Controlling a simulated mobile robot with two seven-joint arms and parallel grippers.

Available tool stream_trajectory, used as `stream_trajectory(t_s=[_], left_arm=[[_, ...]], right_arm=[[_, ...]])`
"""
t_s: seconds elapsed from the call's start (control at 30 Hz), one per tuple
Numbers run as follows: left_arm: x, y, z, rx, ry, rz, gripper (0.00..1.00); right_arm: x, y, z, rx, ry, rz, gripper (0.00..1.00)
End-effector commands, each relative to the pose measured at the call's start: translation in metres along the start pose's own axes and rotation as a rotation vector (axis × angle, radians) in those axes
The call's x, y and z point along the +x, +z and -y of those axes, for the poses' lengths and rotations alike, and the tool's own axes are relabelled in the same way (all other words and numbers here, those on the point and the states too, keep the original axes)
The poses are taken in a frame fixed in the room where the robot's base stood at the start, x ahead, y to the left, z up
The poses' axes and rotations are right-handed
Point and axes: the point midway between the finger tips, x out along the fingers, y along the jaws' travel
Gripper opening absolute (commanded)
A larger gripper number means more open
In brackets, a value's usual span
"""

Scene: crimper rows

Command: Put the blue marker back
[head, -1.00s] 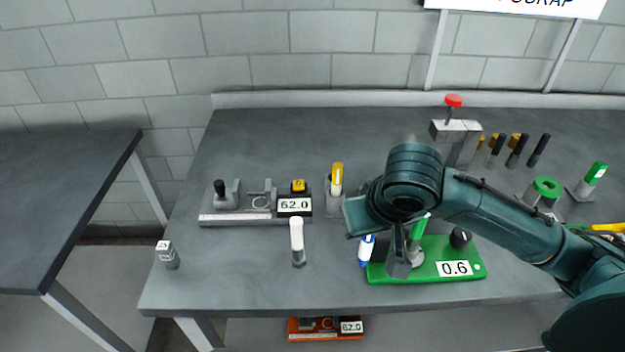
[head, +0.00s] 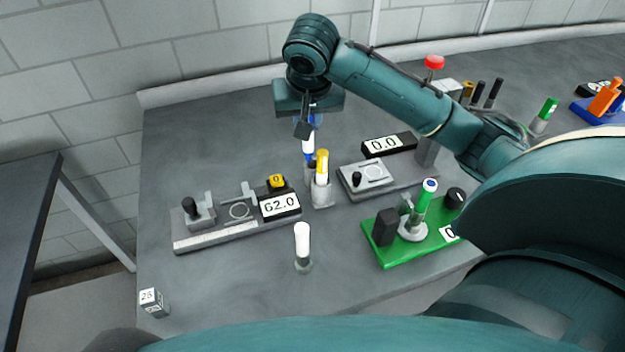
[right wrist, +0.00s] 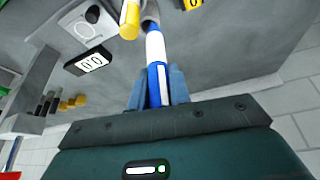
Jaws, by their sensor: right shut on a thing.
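The blue marker (head: 308,146), with a white middle, is upright in my right gripper (head: 306,124). In the right wrist view, the blue marker (right wrist: 157,70) sits between the two fingers of my right gripper (right wrist: 159,88). Its lower end is at a small grey holder (right wrist: 150,14), just behind the yellow marker (head: 322,166); I cannot tell whether it is inside. The yellow marker stands in its own grey holder (head: 322,195). My left gripper is not in view.
A grey device reading 62.0 (head: 281,206) stands left of the holders; a device reading 0.0 (head: 388,144) is on the right. A green board (head: 395,255) holds a green marker (head: 424,200). A white-topped marker (head: 302,240) stands in front.

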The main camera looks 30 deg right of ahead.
Motion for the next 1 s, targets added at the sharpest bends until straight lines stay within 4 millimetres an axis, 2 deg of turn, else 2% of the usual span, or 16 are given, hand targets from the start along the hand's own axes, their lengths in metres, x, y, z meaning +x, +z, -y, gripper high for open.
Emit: stream_trajectory(t_s=[0.03,0.07,0.17,0.4,0.57,0.73,0.83,1.0], left_arm=[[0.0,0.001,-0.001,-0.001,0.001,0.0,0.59],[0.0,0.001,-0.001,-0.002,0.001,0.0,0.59],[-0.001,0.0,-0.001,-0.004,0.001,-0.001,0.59],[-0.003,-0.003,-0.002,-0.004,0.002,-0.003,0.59],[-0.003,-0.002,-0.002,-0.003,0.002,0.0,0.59],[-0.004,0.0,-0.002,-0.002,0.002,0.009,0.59],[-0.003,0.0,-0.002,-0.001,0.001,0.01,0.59],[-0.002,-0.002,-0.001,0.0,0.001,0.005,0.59]], right_arm=[[-0.001,-0.014,-0.006,0.047,0.013,0.001,0.0],[-0.001,-0.019,-0.009,0.069,0.019,0.003,0.0],[0.005,-0.026,-0.015,0.111,0.033,0.01,0.0],[0.044,-0.01,-0.017,0.116,0.037,0.011,0.0],[0.058,-0.004,-0.016,0.116,0.035,0.01,0.0],[0.08,0.005,-0.016,0.114,0.036,0.011,0.0],[0.088,0.009,-0.015,0.115,0.034,0.009,0.0],[0.09,0.009,-0.015,0.115,0.033,0.007,0.0]])
